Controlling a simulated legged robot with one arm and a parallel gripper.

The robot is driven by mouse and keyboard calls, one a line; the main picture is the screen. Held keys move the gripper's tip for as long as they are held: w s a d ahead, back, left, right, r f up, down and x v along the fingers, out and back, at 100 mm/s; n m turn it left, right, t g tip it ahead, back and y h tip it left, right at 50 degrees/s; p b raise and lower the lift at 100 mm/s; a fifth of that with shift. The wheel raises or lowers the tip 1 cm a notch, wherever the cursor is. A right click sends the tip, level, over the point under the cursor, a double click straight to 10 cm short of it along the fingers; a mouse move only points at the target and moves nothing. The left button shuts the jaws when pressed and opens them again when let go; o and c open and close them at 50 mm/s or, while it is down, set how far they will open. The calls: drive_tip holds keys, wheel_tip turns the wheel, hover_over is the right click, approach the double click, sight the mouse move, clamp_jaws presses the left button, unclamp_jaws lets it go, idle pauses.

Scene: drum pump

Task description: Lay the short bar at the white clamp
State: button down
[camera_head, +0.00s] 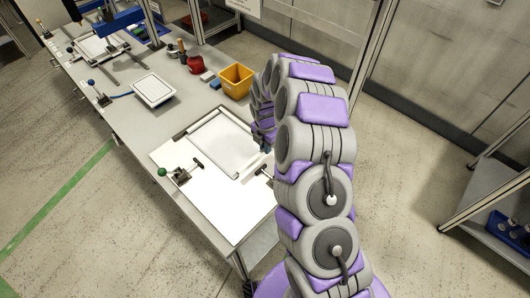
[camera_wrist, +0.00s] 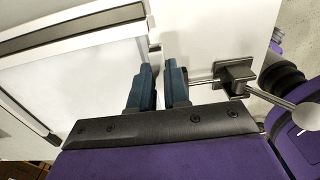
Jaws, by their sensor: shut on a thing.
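My gripper (camera_wrist: 160,88) has its two dark blue fingers a small gap apart, shut on a narrow pale piece (camera_wrist: 154,52), seemingly the short bar, mostly hidden between them. In the head view my gripper (camera_head: 265,143) is low at the right edge of the white board, mostly hidden by my arm. The white clamp (camera_wrist: 235,76), with a dark base and pale ball knob, is just right of the fingers in the wrist view. Its rod points toward the fingers, close to the right one. In the head view part of this clamp (camera_head: 264,171) shows beside my arm.
A framed pale panel (camera_head: 215,145) lies on the white board (camera_head: 222,204). A green-knobbed clamp (camera_head: 178,174) stands at the board's left. A yellow bin (camera_head: 236,81), a red pot (camera_head: 195,64) and a white tray (camera_head: 153,90) are farther back. The board's front is clear.

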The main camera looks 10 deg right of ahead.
wheel_tip(320, 180, down, 4)
drive_tip(key=shift+r, duration=0.25)
drive_tip(key=c, duration=1.1)
unclamp_jaws()
